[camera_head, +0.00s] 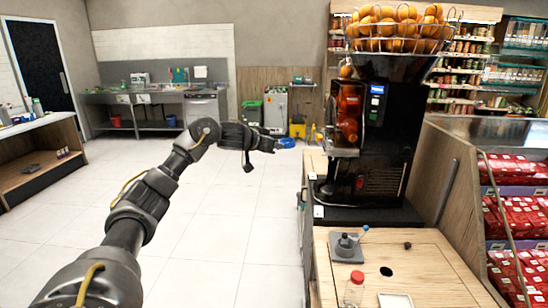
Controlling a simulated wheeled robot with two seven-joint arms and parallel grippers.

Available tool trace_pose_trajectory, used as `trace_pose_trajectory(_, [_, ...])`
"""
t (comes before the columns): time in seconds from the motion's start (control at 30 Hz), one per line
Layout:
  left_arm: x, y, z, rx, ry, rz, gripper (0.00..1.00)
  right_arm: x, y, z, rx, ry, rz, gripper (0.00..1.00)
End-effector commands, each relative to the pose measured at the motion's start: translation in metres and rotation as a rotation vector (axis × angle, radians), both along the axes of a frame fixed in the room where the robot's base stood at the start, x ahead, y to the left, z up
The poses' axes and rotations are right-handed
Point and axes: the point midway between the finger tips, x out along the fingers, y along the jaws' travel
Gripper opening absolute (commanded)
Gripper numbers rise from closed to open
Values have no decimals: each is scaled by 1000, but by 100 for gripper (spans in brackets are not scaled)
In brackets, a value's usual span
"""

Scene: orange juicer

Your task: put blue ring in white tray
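My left arm comes in from the lower left, and its gripper (270,143) is in mid-air over the floor, left of the juicer. A small blue ring (287,142) is at the fingertips and appears held between them, off any surface. A small white tray (395,300) lies on the wooden counter at the bottom edge of the view, partly cut off. It is well below and right of the gripper. My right gripper is not in view.
The black juicer (392,140) with a basket of oranges (400,28) stands behind the wooden counter (440,265). A red-capped bottle (354,289) is left of the tray. A grey holder (346,248) and a round hole (386,271) are farther back.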

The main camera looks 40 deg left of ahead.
Motion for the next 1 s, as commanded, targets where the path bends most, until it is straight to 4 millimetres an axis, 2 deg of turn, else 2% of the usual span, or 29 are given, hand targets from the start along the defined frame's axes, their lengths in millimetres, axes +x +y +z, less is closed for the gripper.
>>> trace_pose_trajectory(0.13, [25, 20, -28, -7, 7, 173, 0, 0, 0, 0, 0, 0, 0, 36])
trace_pose_trajectory(0.3, [34, 47, -78, -3, 9, 391, 0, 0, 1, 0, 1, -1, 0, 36])
trace_pose_trajectory(0.47, [25, 66, -125, 2, 10, 563, 0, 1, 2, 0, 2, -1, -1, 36])
trace_pose_trajectory(0.7, [-11, 84, -189, 6, 8, 789, 0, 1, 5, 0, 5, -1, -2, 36])
trace_pose_trajectory(0.77, [-23, 83, -203, 9, 7, 837, 0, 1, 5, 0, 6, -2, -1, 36])
trace_pose_trajectory(0.87, [-43, 70, -220, 8, 3, 891, 0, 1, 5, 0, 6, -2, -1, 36])
trace_pose_trajectory(1.0, [-55, 32, -226, 3, -2, 875, 0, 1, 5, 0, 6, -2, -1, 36])
